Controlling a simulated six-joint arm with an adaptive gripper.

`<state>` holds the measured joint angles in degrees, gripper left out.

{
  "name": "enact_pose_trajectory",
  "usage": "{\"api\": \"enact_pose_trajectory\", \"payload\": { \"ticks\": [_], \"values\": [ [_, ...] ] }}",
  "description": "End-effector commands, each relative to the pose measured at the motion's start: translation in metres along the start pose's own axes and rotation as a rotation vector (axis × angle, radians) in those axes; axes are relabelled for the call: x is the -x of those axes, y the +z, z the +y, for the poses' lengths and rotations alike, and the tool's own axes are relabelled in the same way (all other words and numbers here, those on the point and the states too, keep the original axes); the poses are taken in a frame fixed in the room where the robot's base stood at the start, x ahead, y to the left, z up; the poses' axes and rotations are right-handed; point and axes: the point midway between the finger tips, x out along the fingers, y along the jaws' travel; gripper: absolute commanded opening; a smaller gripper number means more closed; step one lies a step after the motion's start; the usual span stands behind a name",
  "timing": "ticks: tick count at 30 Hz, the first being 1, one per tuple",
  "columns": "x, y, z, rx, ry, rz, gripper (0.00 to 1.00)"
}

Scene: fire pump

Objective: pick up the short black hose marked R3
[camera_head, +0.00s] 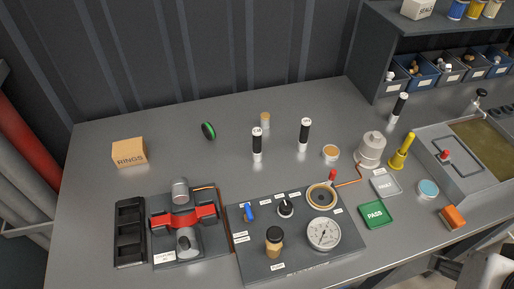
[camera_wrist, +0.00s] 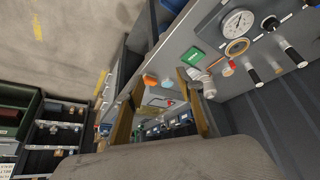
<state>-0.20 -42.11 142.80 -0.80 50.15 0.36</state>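Three short black cylinders with white label bands stand upright on the grey bench in the head view: one left of centre (camera_head: 257,143), one centre (camera_head: 305,132), and one at the right (camera_head: 399,106) near the shelf. I cannot read with certainty which label says R3. Two black cylinders also show in the wrist view, one (camera_wrist: 253,74) nearer the red-tipped fitting and one (camera_wrist: 293,56) at the right. My gripper (camera_wrist: 161,77) shows in the wrist view with its two tan fingers well apart and nothing held between them. It is away from these cylinders.
A gauge panel (camera_head: 278,262), red-clamped fixture (camera_head: 183,219) and black tray (camera_head: 130,233) occupy the bench front. A RINGS box (camera_head: 129,153) sits at left. A yellow funnel-like item (camera_head: 402,152) and pale canister (camera_head: 370,150) stand near the right cylinder. Shelf bins (camera_head: 447,72) are behind.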

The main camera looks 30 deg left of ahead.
Motion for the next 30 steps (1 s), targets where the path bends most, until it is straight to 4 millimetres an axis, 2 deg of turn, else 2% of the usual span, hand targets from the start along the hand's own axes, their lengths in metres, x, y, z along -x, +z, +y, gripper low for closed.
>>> {"api": "enact_pose_trajectory", "payload": {
  "ticks": [5,11,17,23,30],
  "values": [
    [-0.006,-0.031,0.006,0.027,0.029,0.052,0.37],
    [-0.016,-0.089,0.011,0.08,0.067,0.159,0.37],
    [-0.028,-0.151,0.005,0.152,0.086,0.278,0.37],
    [-0.04,-0.209,-0.012,0.235,0.075,0.397,0.37],
    [-0.056,-0.27,-0.048,0.341,0.025,0.532,0.37]
  ]
}}
